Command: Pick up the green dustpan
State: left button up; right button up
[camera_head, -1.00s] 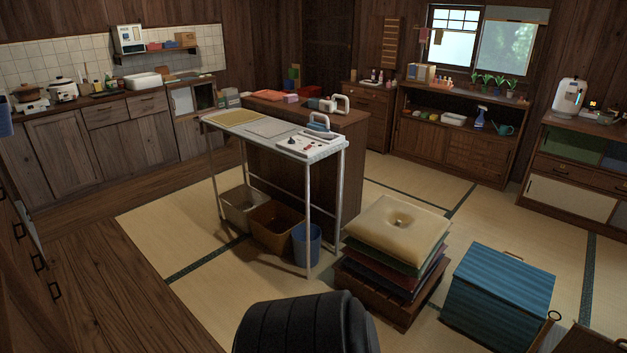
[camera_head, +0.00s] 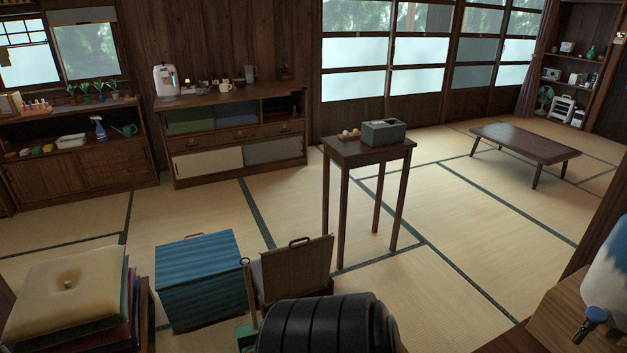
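I cannot make out the green dustpan for certain. A small green piece (camera_head: 245,336) shows low in the head view, just left of a black ribbed form that is probably part of my own body. A thin upright handle rises above it beside a brown case (camera_head: 296,272). Most of the green piece is hidden or cut off, so I cannot tell whether it is the dustpan. Neither of my grippers is in view.
A blue box (camera_head: 200,285) and stacked cushions (camera_head: 65,290) stand at the lower left. A tall narrow table (camera_head: 345,153) holds a grey box (camera_head: 382,133). A low table (camera_head: 525,143) is farther right. Open tatami (camera_head: 470,235) lies between them.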

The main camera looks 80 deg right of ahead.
aim_at(246, 335)
jog(key=z, duration=3.2)
jog(key=u, duration=1.1)
jog(key=i+j+z, duration=0.15)
jog(key=i+j, duration=0.2)
jog(key=j, duration=0.1)
